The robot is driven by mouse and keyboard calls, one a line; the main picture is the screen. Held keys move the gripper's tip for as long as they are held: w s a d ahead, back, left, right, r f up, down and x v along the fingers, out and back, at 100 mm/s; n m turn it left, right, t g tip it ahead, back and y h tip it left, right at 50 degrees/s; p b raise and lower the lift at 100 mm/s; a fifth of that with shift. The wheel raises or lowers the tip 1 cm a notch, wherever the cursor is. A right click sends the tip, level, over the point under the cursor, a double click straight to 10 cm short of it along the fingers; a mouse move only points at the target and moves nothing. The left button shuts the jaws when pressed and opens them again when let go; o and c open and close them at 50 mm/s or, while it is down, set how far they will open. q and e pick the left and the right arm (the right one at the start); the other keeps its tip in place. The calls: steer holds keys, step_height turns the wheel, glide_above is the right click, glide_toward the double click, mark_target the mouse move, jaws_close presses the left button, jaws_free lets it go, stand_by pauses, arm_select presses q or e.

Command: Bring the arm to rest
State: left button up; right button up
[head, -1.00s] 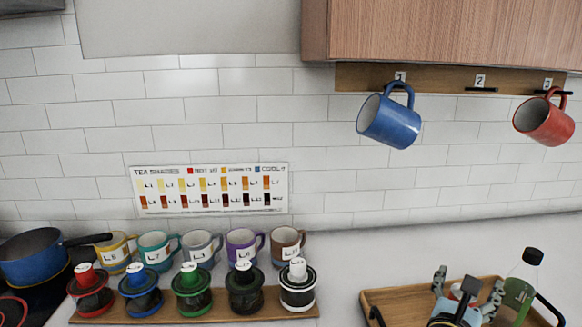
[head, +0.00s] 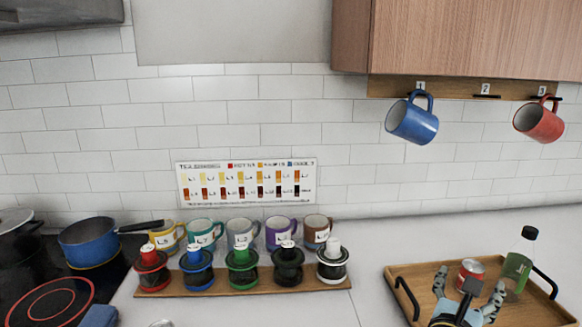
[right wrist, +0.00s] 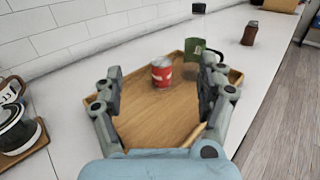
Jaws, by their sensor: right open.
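My right gripper (head: 469,299) is at the lower right of the head view, over the wooden tray (head: 427,290). In the right wrist view my right gripper (right wrist: 160,82) has its fingers spread wide with nothing between them. A red can (right wrist: 161,73) stands on the tray (right wrist: 150,128) beyond the fingertips; it also shows in the head view (head: 471,269). A green bottle (head: 517,266) with a black cap stands on the tray's right side, and its green part (right wrist: 193,52) is partly hidden by a finger in the wrist view. My left gripper is not in view.
A blue mug (head: 412,122) and a red mug (head: 540,121) hang under the cabinet. A wooden board (head: 245,284) holds several lidded jars, with several mugs behind. A blue pan (head: 88,238) sits on the stove at left. Counter between board and tray is clear.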

steer(key=a+r+n+t+y, duration=0.4)
steer(key=a+n+y, duration=0.3)
steer(key=n, duration=0.5)
steer(key=s+a+f+n+g+y, duration=0.1)
steer(key=s+a+n+g+y, duration=0.45)
steer(key=n, duration=1.15)
steer(key=s+d+f+n+g+h, duration=0.1)
steer(key=s+d+n+g, duration=0.25)
steer(key=s+n, duration=0.65)
steer(key=s+d+f+n+g+h, duration=0.1)
steer(key=s+d+n+g, duration=0.35)
steer(key=s, duration=1.05)
step_height(320, 180, down, 39)
steer(key=s+d+n+g+b, duration=0.1)
steer(key=s+g+b, duration=0.1)
steer(key=b, duration=1.1)
arm_select(q)
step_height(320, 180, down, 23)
steer(key=b, duration=1)
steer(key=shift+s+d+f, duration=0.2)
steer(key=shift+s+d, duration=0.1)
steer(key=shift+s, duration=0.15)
arm_select(e)
steer(key=s+f, duration=0.9)
steer(key=f, duration=0.3)
steer(key=s+d+f+g, duration=0.1)
steer(key=s+f, duration=0.8)
steer(key=f, duration=0.4)
steer(key=shift+d+f, duration=0.15)
steer(key=shift+f, duration=0.05)
